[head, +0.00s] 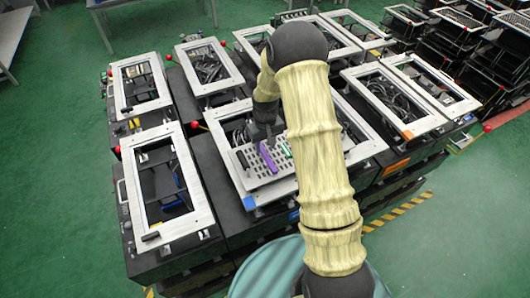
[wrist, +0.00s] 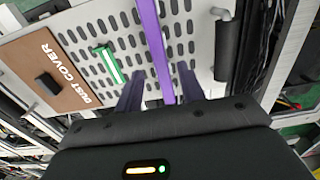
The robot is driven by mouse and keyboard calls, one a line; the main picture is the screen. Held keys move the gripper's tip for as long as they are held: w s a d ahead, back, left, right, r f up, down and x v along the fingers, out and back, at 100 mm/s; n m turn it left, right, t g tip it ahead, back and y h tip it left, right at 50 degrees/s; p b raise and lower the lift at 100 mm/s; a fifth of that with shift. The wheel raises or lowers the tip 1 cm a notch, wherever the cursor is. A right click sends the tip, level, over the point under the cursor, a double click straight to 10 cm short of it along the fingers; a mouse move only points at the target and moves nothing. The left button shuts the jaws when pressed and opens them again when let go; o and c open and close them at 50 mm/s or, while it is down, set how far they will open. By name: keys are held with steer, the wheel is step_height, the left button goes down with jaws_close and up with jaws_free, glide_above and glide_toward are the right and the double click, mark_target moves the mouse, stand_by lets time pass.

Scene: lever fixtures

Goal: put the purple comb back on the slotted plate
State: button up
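The purple comb (head: 268,158) is a long narrow bar over the grey slotted plate (head: 262,178), in the middle fixture. In the wrist view the comb (wrist: 153,45) runs from the top edge down between my fingers, with the slotted plate (wrist: 185,50) behind it. My gripper (wrist: 159,92) has its two dark fingers apart, one on each side of the comb, with a gap visible on both sides. In the head view my gripper (head: 264,138) is just above the comb. I cannot tell whether the comb's underside is seated in the slots.
A green piece (wrist: 109,65) stands on the plate left of the comb, and a black handle (wrist: 228,50) is at the right. A brown "DUST COVER" panel (wrist: 50,65) lies at the left. Silver-framed fixtures (head: 160,190) crowd both sides; green floor is free beyond.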

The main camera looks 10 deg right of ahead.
mark_target(265, 153)
step_height(265, 153, up, 8)
steer(key=b, duration=0.2)
steer(key=shift+f, duration=0.1)
stand_by(0.3)
steer(key=s+r+m+t, duration=0.1)
steer(key=s+r, duration=0.2)
steer(key=s, duration=0.7)
steer(key=s+r+m+t, duration=0.1)
steer(key=s+r, duration=0.3)
steer(key=s, duration=0.7)
steer(key=shift+s+t, duration=0.15)
steer(key=shift+t, duration=0.15)
